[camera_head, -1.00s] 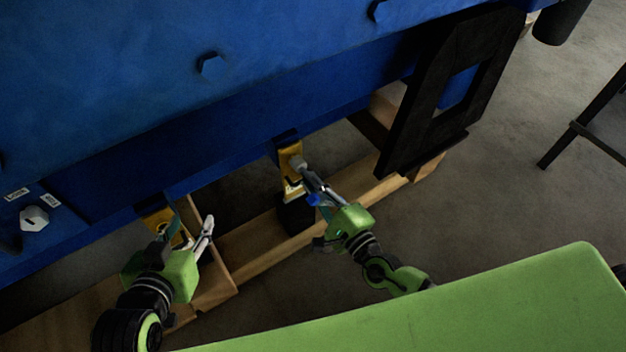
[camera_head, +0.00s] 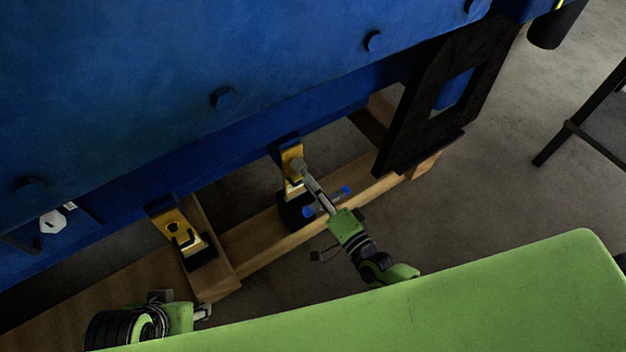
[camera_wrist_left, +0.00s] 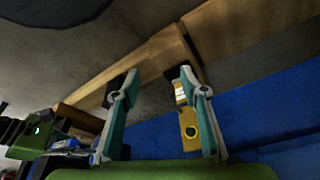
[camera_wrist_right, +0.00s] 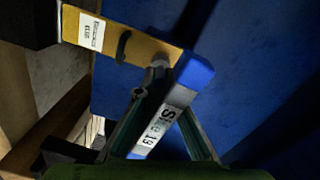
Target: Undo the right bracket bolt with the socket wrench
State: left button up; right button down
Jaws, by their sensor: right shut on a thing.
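My right gripper (camera_head: 335,213) is shut on the socket wrench (camera_head: 315,187), a grey tool with blue ends on its cross handle. The wrench also shows in the right wrist view (camera_wrist_right: 168,115), marked with a size label. Its socket end reaches the right yellow bracket (camera_head: 291,155); the bolt itself is hidden behind it. In the right wrist view this bracket (camera_wrist_right: 140,45) carries a white label. My left gripper (camera_head: 203,311) is low at the left, away from the left yellow bracket (camera_head: 173,229). In the left wrist view my left gripper (camera_wrist_left: 158,80) is open with nothing between its fingers.
A large blue engine body (camera_head: 250,60) fills the top. Wooden beams (camera_head: 262,240) run under the brackets. A black frame (camera_head: 400,130) stands right of the right bracket. A green surface (camera_head: 450,300) lies in front. Floor shows at the right.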

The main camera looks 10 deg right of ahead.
pick_arm(q)
jog(key=x, duration=0.5)
jog(key=shift+d+f+p, duration=0.15)
jog(key=shift+p, duration=0.25)
pick_arm(e)
jog(key=n, duration=0.4)
